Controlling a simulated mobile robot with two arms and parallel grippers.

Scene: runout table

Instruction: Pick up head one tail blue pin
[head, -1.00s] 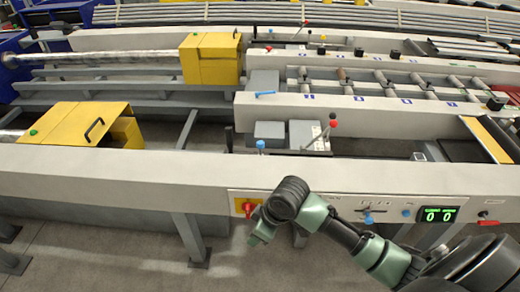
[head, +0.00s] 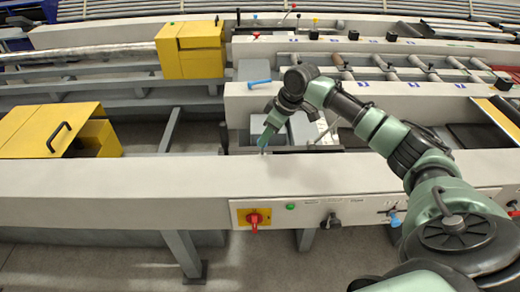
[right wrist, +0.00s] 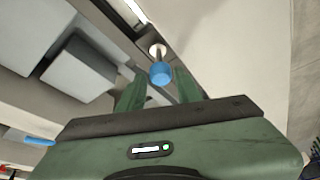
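A blue pin (right wrist: 160,74) with a round head stands on a pale round base, just beyond and between my right fingertips in the right wrist view. My right gripper (right wrist: 157,88) is open, its two green fingers apart, with no visible grip on the pin. In the head view my right gripper (head: 264,148) points down at the back edge of the near beam and hides this pin. Another blue pin (head: 259,83) lies on the middle beam; a blue piece, likely the same one, shows at the left of the right wrist view (right wrist: 40,141). My left gripper is not in view.
The near white beam (head: 130,190) carries a red switch (head: 254,217) on its front. Grey boxes (right wrist: 78,67) stand close beside my right gripper. Yellow housings (head: 190,50) are at the left, and rollers (head: 385,65) at the back right.

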